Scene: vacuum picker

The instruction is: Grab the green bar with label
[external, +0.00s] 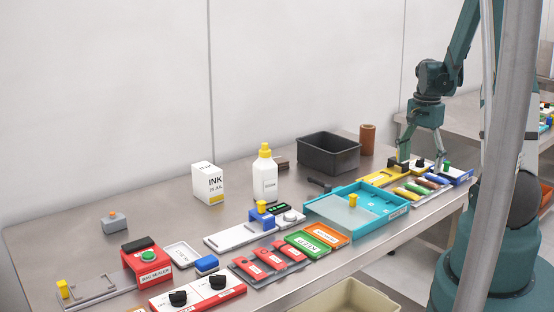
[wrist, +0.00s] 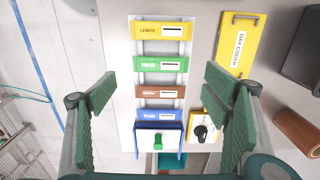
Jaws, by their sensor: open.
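A green bar with a white label (wrist: 160,64) lies in a pale rack between a yellow bar labelled LEMON (wrist: 161,31) and a brown bar (wrist: 161,92). A blue bar (wrist: 161,116) is below the brown one. In the external view the green bar (external: 416,188) is small, in the row at the right end of the bench. My gripper (wrist: 161,92) is open and empty, its fingers apart on either side of the rack. In the external view my gripper (external: 420,156) is above the back of this area. The bar's printed word is too blurred to read surely.
A blue and white box with a green knob (wrist: 158,138) closes the rack's lower end. A yellow plate with a black knob (wrist: 203,130) and a yellow panel (wrist: 235,44) lie right of it. A cyan tray (external: 335,222) and a larger green labelled panel (external: 304,244) stand left of the rack.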

